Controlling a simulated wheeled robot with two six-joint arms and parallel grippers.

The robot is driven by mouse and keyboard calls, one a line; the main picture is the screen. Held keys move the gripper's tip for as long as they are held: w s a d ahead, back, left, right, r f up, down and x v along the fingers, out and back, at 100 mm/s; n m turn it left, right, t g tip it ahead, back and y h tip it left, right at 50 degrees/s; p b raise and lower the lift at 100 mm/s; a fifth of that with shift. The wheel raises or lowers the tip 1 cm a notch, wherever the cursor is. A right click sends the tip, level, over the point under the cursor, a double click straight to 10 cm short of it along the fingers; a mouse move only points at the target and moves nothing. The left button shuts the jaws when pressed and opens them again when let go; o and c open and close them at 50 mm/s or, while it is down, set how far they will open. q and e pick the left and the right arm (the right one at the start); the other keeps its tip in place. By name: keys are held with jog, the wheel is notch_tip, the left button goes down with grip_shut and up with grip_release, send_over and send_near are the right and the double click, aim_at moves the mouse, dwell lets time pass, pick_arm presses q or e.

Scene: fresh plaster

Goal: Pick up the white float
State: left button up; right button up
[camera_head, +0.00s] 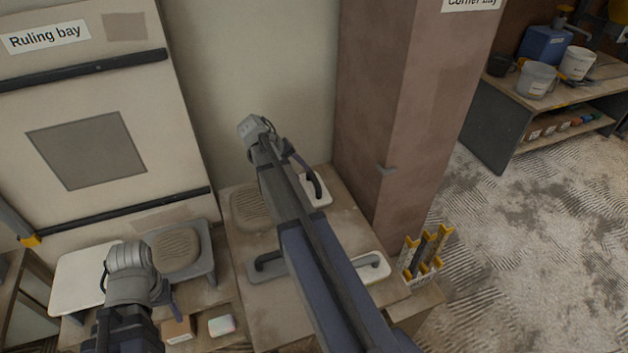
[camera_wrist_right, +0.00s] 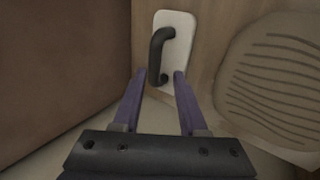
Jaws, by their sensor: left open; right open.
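The white float (camera_head: 325,194), a pale rectangular plate with a black bar handle, lies on the wooden bench beside the brown column. My right arm partly covers it in the head view. In the right wrist view the white float (camera_wrist_right: 184,32) lies ahead, beyond the fingertips, handle facing me. My right gripper (camera_wrist_right: 163,76) is open and empty, its two purple fingers apart and short of the float. In the head view its fingers are hard to make out. My left gripper (camera_head: 140,285) is over the lower left bench, away from the float; its fingers are mostly hidden.
A ribbed pad (camera_head: 250,210) lies left of the float. A pale tool with dark handles (camera_head: 372,268) lies nearer, under my right arm. A yellow-ended rack (camera_head: 425,255) stands at right.

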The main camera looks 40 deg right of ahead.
aim_at(313, 179)
jog(key=b+x, duration=0.6)
jog(key=x, duration=0.1)
jog(key=shift+s+d+f, duration=0.1)
jog(key=shift+s+d, duration=0.1)
jog(key=shift+d, duration=0.05)
jog(key=shift+d+f+b, duration=0.25)
jog(key=shift+d+b, duration=0.1)
jog(key=shift+r, duration=0.1)
grip_shut()
dwell(0.4)
